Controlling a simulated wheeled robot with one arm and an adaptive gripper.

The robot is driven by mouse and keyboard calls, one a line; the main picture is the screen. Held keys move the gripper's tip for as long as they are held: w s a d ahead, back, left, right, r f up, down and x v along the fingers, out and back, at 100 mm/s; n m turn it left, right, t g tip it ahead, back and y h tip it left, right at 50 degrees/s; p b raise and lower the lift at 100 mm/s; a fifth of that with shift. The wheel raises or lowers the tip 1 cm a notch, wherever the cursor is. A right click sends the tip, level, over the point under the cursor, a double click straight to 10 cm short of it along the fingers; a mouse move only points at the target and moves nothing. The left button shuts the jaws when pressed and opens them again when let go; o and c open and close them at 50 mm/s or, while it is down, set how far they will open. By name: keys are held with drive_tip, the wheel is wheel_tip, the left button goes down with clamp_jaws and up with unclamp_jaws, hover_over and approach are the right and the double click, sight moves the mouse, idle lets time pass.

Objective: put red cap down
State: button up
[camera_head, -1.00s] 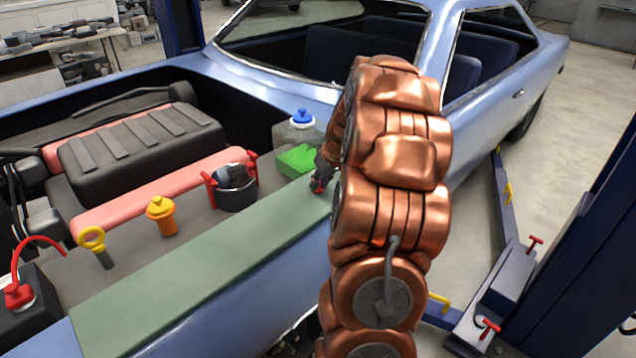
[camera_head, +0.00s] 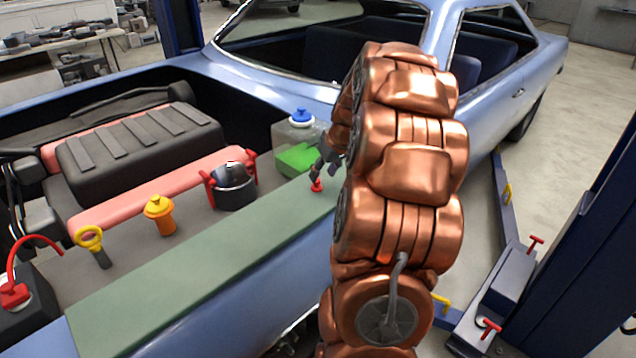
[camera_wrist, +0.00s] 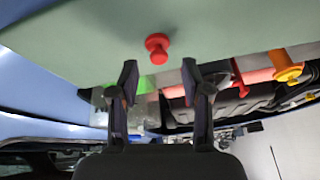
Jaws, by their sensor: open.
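The red cap (camera_head: 317,185) rests on the green mat (camera_head: 205,262) along the car's fender, near the mat's far end. It also shows in the wrist view (camera_wrist: 157,46), just beyond my fingertips and apart from them. My gripper (camera_wrist: 160,82) is open, with a clear gap between its two fingers and nothing in it. In the head view my gripper (camera_head: 328,165) is just above and beside the cap, partly hidden by my copper-coloured arm.
A clear tank with green fluid and a blue cap (camera_head: 302,115) stands close behind my gripper. A black reservoir with red clamps (camera_head: 235,190), an orange filler cap (camera_head: 160,215), a yellow dipstick (camera_head: 90,240) and a battery (camera_head: 25,305) line the bay. Most of the mat is clear.

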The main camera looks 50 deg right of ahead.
drive_tip(key=b+v, duration=0.2)
drive_tip(key=v, duration=0.6)
drive_tip(key=s+a+f+n+g+y, duration=0.1)
drive_tip(key=s+a+f, duration=0.1)
drive_tip(key=a, duration=1)
drive_tip(key=s+a+f+n+g+y, duration=0.1)
drive_tip(key=s+a+g, duration=0.1)
drive_tip(key=a, duration=1)
drive_tip(key=s+a+f+g+h, duration=0.1)
drive_tip(key=s+a+f, duration=0.2)
drive_tip(key=s+a, duration=0.4)
drive_tip(key=s+a+f+g, duration=0.2)
drive_tip(key=s+a, duration=0.5)
drive_tip(key=s, duration=0.6)
drive_tip(key=shift+f+n+g+h, duration=0.3)
drive_tip(key=shift+f+n+h, duration=0.1)
drive_tip(key=shift+f, duration=0.35)
